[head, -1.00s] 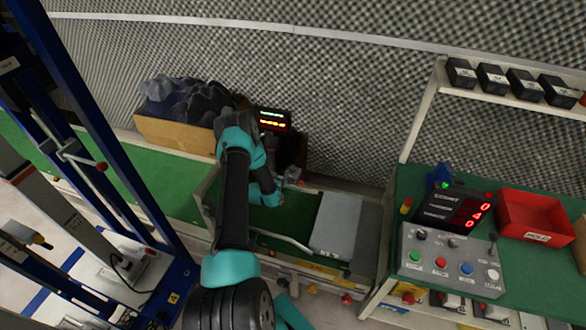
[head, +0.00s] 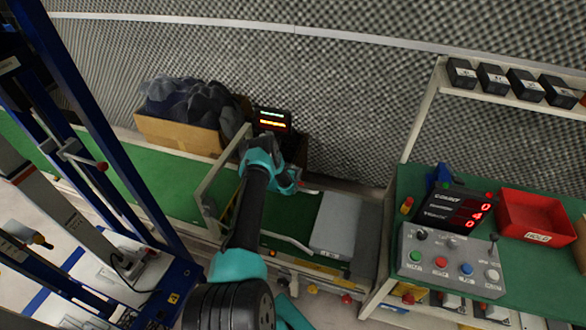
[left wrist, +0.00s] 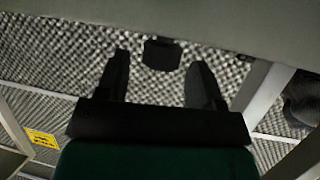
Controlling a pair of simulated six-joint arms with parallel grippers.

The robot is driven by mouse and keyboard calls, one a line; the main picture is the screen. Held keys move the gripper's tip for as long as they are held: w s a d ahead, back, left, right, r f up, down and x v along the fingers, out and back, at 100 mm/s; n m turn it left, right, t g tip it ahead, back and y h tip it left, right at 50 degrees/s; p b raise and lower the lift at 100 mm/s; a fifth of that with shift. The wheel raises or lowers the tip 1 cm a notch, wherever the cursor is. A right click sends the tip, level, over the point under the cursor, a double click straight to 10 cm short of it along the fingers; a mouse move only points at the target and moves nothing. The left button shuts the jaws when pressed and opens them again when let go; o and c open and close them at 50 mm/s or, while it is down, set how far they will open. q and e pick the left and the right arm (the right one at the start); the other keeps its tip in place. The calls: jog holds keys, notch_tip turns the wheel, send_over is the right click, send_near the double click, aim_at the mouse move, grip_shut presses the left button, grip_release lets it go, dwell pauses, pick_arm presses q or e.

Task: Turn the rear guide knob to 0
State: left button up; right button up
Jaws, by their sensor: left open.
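My left gripper (head: 297,186) is at the far side of the conveyor, left of the grey plate. In the left wrist view its two dark fingers (left wrist: 160,82) stand apart. A dark rounded piece (left wrist: 162,53) shows between and slightly beyond the fingertips; it looks like the rear guide knob, but no scale or number is readable. I cannot tell whether the fingers touch it. In the head view my wrist and gripper hide that spot. My right gripper is not in view.
A metal frame (head: 222,168) rises beside my arm. The grey plate (head: 336,222) lies to the right. A control panel (head: 452,262) and red bin (head: 535,216) are further right.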

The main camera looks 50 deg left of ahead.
pick_arm(q)
jog(key=shift+x, duration=1.1)
jog(key=c, duration=0.9)
jog(key=shift+m+h, duration=0.8)
jog(key=shift+h, duration=0.1)
jog(key=o, duration=0.9)
jog(key=shift+s+r, duration=0.1)
jog(key=shift+s, duration=0.05)
